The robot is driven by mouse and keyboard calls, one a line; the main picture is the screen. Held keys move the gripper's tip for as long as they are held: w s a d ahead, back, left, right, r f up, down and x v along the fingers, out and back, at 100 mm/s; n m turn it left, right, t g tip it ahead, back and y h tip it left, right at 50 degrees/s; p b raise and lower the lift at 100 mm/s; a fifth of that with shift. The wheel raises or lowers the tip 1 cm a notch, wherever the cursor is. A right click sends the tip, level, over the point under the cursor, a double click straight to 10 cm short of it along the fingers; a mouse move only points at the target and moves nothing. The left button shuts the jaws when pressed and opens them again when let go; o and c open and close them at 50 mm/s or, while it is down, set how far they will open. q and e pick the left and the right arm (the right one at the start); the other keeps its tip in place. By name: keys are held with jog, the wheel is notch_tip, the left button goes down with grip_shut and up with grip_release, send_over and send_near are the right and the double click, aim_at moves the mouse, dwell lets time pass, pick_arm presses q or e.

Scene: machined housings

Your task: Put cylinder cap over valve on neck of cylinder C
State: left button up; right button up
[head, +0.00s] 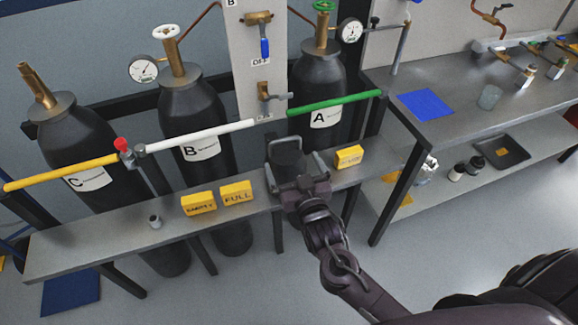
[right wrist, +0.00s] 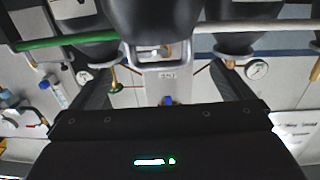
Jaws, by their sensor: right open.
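Cylinder C (head: 85,160) is the dark cylinder at the far left in the head view, with a bare brass valve (head: 38,88) on its neck. My right gripper (head: 283,158) is open over the bench shelf, in front of the gap between cylinders B and A. A dark, rounded thing (head: 289,163) stands between its fingers; it looks like the cylinder cap, but its outline is partly hidden. A dark body (right wrist: 150,18) also fills the top middle of the right wrist view. My left gripper is not in view.
Cylinder B (head: 190,120) and cylinder A (head: 318,80) carry gauges and handwheels. Yellow, white and green bars cross in front. A workbench (head: 455,85) stands at right.

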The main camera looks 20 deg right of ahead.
aim_at(285, 142)
jog(key=shift+w+r, duration=0.25)
jog(key=shift+w, duration=0.2)
jog(key=w+p, duration=0.2)
jog(key=w, duration=0.3)
jog(key=shift+w+d, duration=0.1)
jog(key=shift+w, duration=0.15)
jog(key=shift+w+f, duration=0.15)
jog(key=shift+w, duration=0.5)
jog(key=shift+c, duration=0.4)
jog(key=c, duration=1.7)
